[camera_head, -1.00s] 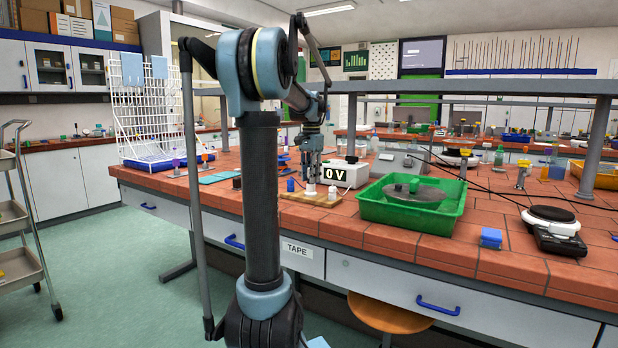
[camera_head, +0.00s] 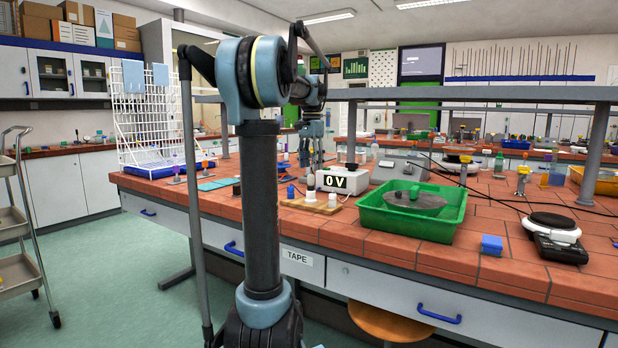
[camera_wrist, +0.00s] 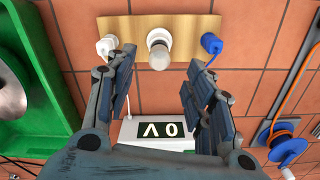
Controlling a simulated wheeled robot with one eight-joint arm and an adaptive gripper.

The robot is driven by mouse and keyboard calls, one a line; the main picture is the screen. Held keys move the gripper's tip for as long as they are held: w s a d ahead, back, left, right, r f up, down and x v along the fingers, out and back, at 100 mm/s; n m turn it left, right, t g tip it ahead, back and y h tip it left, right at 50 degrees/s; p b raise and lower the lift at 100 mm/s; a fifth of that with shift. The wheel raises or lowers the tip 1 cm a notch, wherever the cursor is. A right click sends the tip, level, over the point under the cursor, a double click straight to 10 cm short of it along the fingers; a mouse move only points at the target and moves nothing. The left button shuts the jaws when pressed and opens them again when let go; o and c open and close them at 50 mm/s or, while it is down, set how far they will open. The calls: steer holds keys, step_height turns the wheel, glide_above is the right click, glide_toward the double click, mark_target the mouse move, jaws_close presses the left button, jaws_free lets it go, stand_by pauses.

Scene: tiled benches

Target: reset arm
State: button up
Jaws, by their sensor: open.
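My gripper (camera_head: 311,158) hangs open and empty above the bench, on my raised arm. In the wrist view my gripper (camera_wrist: 160,68) shows its two grey-blue fingers spread apart, with nothing between them. Beyond the fingers lies a wooden board (camera_wrist: 188,28) carrying a bulb-like white piece (camera_wrist: 159,50), a white connector (camera_wrist: 106,47) and a blue connector (camera_wrist: 212,43). The board (camera_head: 343,206) also shows in the head view on the near part of the bench, below my gripper. A white meter (camera_head: 342,180) reading 0 V stands just behind it.
A green tray (camera_head: 376,219) with a grey disc (camera_head: 413,201) sits right of the board. A white wire rack (camera_head: 145,130) stands left. A grey shelf (camera_head: 480,94) spans above the bench.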

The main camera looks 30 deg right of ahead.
steer(key=shift+r, duration=2.2)
